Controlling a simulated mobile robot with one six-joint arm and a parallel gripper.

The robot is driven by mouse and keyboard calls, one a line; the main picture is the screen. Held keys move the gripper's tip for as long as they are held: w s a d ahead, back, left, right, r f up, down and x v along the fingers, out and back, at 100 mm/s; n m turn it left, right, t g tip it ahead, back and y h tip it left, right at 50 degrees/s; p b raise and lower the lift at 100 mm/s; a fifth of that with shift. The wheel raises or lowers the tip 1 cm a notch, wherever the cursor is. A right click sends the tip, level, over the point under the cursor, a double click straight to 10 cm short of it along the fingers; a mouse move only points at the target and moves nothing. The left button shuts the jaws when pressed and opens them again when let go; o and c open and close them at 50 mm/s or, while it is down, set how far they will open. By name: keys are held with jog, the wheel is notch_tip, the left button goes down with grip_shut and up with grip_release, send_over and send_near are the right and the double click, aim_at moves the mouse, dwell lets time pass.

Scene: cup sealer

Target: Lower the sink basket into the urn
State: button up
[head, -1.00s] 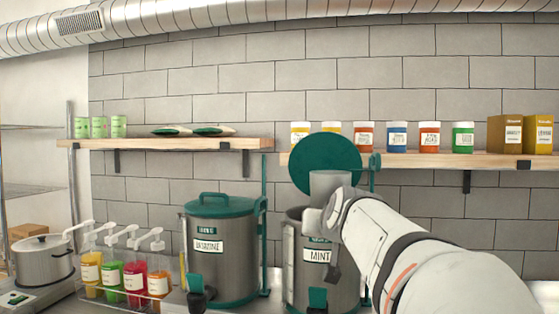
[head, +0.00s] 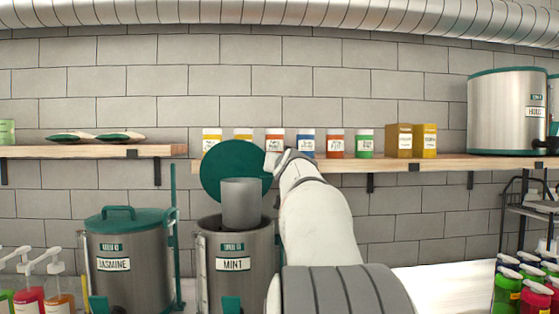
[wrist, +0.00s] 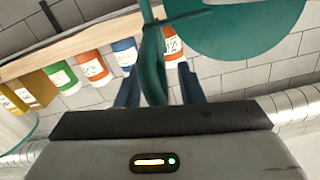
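The sink basket (head: 241,203) is the plain grey cylinder at the mouth of the MINT urn (head: 233,275). It looks upright, with much of its wall above the urn's rim; its lower end is hard to make out, so I cannot tell how deep it sits. The urn's green lid (head: 228,162) stands open behind it. My gripper (head: 272,158) is above and right of the basket, beside the lid. In the wrist view, its dark fingers (wrist: 157,88) are apart, with a green upright (wrist: 152,60) between them in the picture; contact is unclear. The basket is not in the wrist view.
The shelf (head: 445,165) behind my arm carries several jars, tan boxes (head: 412,141) and a large urn (head: 508,110). The closed JASMINE urn (head: 130,265) stands left of the MINT urn.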

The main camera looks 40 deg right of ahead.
jog(key=shift+w, duration=0.1)
jog(key=shift+c, duration=0.5)
jog(key=shift+d, duration=0.1)
grip_shut()
